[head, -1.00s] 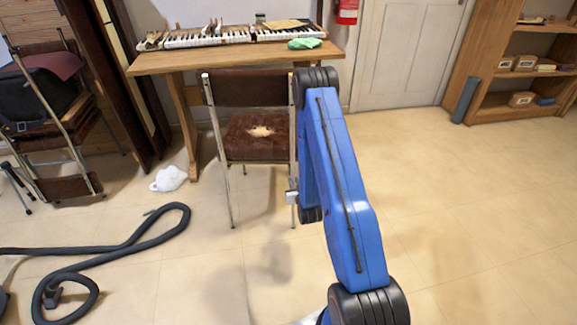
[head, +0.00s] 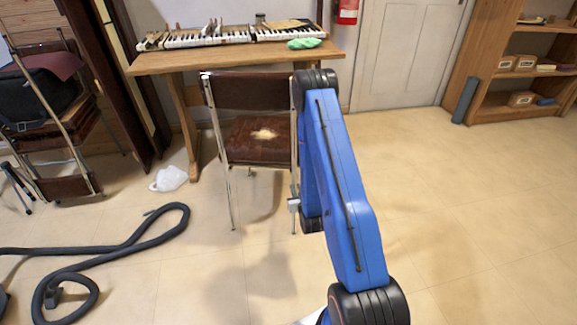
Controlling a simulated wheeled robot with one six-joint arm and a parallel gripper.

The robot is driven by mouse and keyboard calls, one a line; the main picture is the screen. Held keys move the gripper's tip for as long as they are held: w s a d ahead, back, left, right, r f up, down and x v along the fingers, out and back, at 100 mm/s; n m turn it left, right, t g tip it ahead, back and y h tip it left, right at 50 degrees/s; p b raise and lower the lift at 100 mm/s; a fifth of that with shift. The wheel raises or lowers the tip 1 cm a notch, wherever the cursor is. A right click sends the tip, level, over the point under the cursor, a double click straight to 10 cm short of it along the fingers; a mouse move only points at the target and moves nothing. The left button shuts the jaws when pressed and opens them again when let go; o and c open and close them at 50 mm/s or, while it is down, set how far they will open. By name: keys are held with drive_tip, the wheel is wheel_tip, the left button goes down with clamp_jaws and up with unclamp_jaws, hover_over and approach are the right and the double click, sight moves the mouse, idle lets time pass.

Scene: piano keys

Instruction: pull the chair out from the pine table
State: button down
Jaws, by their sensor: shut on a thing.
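The chair (head: 252,94) has a brown back and seat on a metal frame, with a pale worn patch on the seat. It stands upright in front of the pine table (head: 165,61), its back toward me. My gripper (head: 294,205) is small in view, low at the chair's right side, shut on the chair's right rear leg.
A black hose (head: 130,245) lies on the floor at left. A white bag (head: 169,179) lies by the table's left leg. Stacked chairs (head: 55,110) stand at far left. A shelf (head: 495,104) stands at far right. The floor between is clear.

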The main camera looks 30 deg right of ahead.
drive_tip(key=shift+s+a, duration=0.25)
drive_tip(key=shift+s, duration=0.6)
drive_tip(key=shift+s+a, duration=0.25)
drive_tip(key=shift+s, duration=0.55)
drive_tip(key=c, duration=2.5)
unclamp_jaws()
drive_tip(key=o, duration=1.1)
drive_tip(key=shift+o, duration=0.2)
